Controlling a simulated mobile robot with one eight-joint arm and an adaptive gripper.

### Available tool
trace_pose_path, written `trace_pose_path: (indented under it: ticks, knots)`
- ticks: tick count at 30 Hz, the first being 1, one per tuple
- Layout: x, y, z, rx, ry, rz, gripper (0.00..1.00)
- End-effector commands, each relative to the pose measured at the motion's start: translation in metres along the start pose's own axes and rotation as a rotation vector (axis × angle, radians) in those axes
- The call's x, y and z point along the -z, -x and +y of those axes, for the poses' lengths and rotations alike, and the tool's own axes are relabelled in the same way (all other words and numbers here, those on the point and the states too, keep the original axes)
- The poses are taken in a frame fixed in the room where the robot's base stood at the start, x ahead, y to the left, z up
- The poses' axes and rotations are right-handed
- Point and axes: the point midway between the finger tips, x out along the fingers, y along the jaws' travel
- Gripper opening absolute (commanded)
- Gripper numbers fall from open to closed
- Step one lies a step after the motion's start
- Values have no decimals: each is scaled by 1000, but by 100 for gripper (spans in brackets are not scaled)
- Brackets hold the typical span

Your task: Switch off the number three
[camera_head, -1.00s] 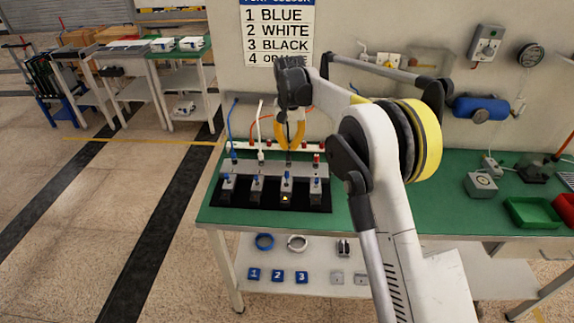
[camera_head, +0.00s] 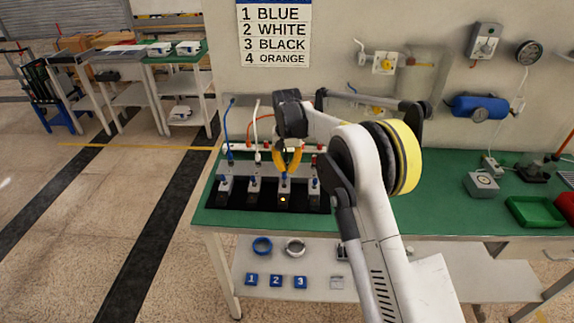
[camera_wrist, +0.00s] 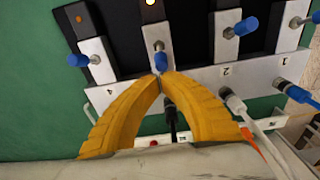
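The black switch panel (camera_head: 240,199) lies on the green bench, with several blue-capped toggle switches in a row. The third switch (camera_head: 284,183) from the left has a lit yellow lamp (camera_head: 284,199) in front of it; the lamp also glows in the wrist view (camera_wrist: 150,2). My gripper (camera_head: 287,173) has its yellow fingers pointing down just behind this switch. In the wrist view my gripper (camera_wrist: 163,75) has its fingertips together right beside the third switch's blue cap (camera_wrist: 160,60); I cannot tell if they touch it. Nothing shows pinched between the tips.
A wall sign (camera_head: 275,32) reads 1 blue, 2 white, 3 black, 4 orange. Blue (camera_head: 229,130) and white (camera_head: 257,125) cables rise behind the panel. A black plug (camera_wrist: 170,115) shows between my fingers. A neighbouring switch (camera_wrist: 228,35) stands close on the right in the wrist view.

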Motion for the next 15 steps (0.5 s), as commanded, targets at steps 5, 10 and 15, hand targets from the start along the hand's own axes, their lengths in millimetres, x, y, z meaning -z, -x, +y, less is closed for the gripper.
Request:
trace_pose_path:
  ticks: [5, 10, 15]
  knots:
    - [0, 0, 0, 0, 0, 0, 0]
    - [0, 0, 0, 0, 0, 2, 0]
    - [-2, 2, 0, 0, 1, 33, 0]
